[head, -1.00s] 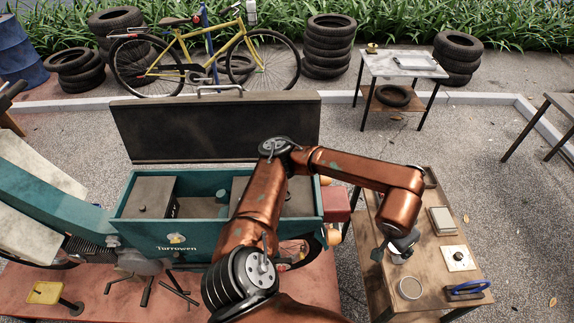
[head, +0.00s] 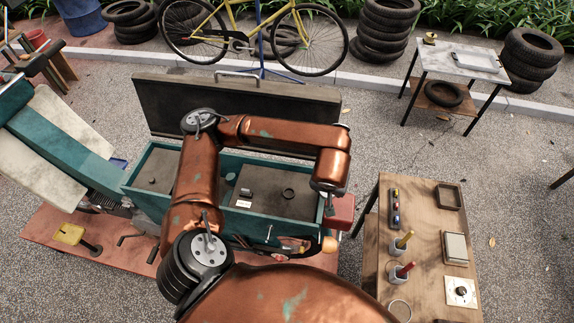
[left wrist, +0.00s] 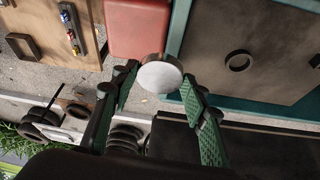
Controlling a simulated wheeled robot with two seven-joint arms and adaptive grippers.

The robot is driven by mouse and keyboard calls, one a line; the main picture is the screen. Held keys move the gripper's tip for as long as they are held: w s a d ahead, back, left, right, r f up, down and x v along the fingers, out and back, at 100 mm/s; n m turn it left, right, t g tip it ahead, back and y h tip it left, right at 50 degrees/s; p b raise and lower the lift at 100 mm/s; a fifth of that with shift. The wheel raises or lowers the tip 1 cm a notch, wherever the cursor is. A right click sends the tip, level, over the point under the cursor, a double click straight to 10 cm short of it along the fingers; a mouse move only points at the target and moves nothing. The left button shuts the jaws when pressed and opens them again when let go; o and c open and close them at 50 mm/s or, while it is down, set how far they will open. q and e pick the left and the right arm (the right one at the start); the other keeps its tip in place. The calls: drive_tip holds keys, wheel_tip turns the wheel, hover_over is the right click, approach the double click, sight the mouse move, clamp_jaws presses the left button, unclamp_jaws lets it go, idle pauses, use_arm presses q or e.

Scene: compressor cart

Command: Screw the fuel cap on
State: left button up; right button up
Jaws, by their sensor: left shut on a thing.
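The fuel cap (left wrist: 160,76) is a round cap with a pale flat face and a metallic rim. My left gripper (left wrist: 158,80) is shut on it, with its green ribbed fingers on either side. In the head view my left gripper (head: 329,203) hangs at the right end of the teal cart, and the cap cannot be made out there. A dark ring (head: 288,193), apparently the filler opening, lies on the cart's grey panel, left of the gripper. It also shows in the left wrist view (left wrist: 238,60), right of the cap and apart from it. My right gripper is not in view.
The cart's black lid (head: 236,108) stands open behind the teal bay (head: 136,190). A red box (head: 342,212) sits at the cart's right end. A wooden table (head: 414,232) on the right holds a round dish (head: 400,310), screwdrivers and small trays.

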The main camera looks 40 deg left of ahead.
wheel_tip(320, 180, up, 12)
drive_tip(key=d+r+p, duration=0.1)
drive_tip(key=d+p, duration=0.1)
drive_tip(key=p, duration=0.9)
use_arm(q)
drive_tip(key=s+a+n+g+y, duration=0.1)
drive_tip(key=a+n, duration=0.2)
drive_tip(key=n, duration=0.1)
drive_tip(key=s+a+n+g+y+b, duration=0.1)
drive_tip(key=s+a+n, duration=0.1)
drive_tip(key=a+n, duration=0.2)
drive_tip(key=s+a+n+g+y, duration=0.1)
drive_tip(key=a+n+g, duration=0.1)
drive_tip(key=a+n, duration=0.2)
drive_tip(key=shift+s+r+n+b, duration=0.15)
drive_tip(key=shift+s+n+b, duration=0.2)
drive_tip(key=shift+n, duration=0.35)
drive_tip(key=shift+w+f+b, duration=0.1)
drive_tip(key=shift+f+b, duration=0.55)
drive_tip(key=shift+f, duration=0.9)
drive_tip(key=shift+f+b, duration=1.05)
drive_tip(key=shift+f, duration=0.05)
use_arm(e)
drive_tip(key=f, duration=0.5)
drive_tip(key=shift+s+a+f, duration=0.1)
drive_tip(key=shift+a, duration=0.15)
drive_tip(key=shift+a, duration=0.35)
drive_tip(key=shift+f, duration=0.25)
